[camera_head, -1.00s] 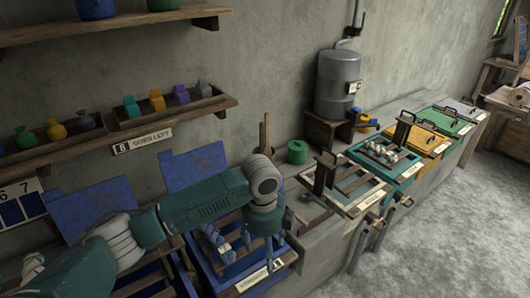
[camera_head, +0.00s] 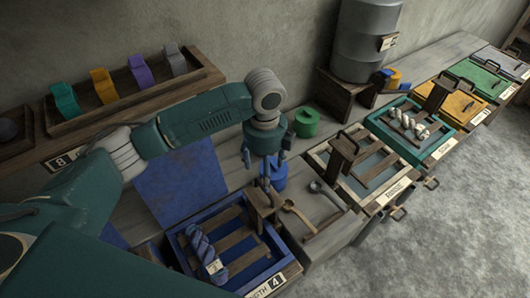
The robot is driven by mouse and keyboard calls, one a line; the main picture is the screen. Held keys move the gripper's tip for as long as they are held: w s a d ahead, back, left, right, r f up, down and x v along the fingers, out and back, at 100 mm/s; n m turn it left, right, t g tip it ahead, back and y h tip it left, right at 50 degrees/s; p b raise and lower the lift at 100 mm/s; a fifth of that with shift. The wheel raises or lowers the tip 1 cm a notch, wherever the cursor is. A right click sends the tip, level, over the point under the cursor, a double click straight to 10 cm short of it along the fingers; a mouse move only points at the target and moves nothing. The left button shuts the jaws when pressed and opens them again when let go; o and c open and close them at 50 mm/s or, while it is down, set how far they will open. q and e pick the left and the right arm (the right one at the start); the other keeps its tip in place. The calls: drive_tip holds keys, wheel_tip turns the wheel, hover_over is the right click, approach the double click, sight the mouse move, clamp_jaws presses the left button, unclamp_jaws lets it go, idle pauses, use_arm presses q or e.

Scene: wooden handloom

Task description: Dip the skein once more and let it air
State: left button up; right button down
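A blue-purple skein (camera_head: 202,250) with a pale tag lies on the wooden slats over the blue-framed vat (camera_head: 185,255), whose front label reads 4. My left gripper (camera_head: 275,172) hangs above the far right corner of this vat, near its upright wooden post (camera_head: 261,208). Its fingers look apart, with nothing clearly between them. A white skein (camera_head: 412,124) lies on the teal-framed vat (camera_head: 372,124) further right. My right gripper is not in view.
A rinse vat (camera_head: 385,205) with a wooden post stands between the blue and teal vats. Ladles (camera_head: 298,213) lie on the bench left of it. A green pot (camera_head: 306,123), a metal tank (camera_head: 365,40) and a blue lid (camera_head: 182,182) stand behind. Yellow (camera_head: 455,103) and green vats lie further right.

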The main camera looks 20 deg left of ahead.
use_arm(q)
drive_tip(key=shift+s+d+f, duration=0.3)
drive_tip(key=shift+s+f, duration=0.3)
drive_tip(key=shift+s, duration=0.25)
drive_tip(key=shift+s+a+f, duration=0.1)
drive_tip(key=shift+f, duration=0.5)
drive_tip(key=shift+s+a+f, duration=0.1)
drive_tip(key=shift+f, duration=0.45)
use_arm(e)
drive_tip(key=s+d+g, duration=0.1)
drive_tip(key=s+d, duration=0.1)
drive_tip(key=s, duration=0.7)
use_arm(q)
drive_tip(key=f, duration=0.2)
drive_tip(key=w+f, duration=0.1)
drive_tip(key=f, duration=0.1)
drive_tip(key=shift+w+f, duration=0.1)
drive_tip(key=shift+s+f, duration=0.25)
drive_tip(key=shift+f, duration=0.05)
drive_tip(key=shift+r, duration=0.1)
clamp_jaws()
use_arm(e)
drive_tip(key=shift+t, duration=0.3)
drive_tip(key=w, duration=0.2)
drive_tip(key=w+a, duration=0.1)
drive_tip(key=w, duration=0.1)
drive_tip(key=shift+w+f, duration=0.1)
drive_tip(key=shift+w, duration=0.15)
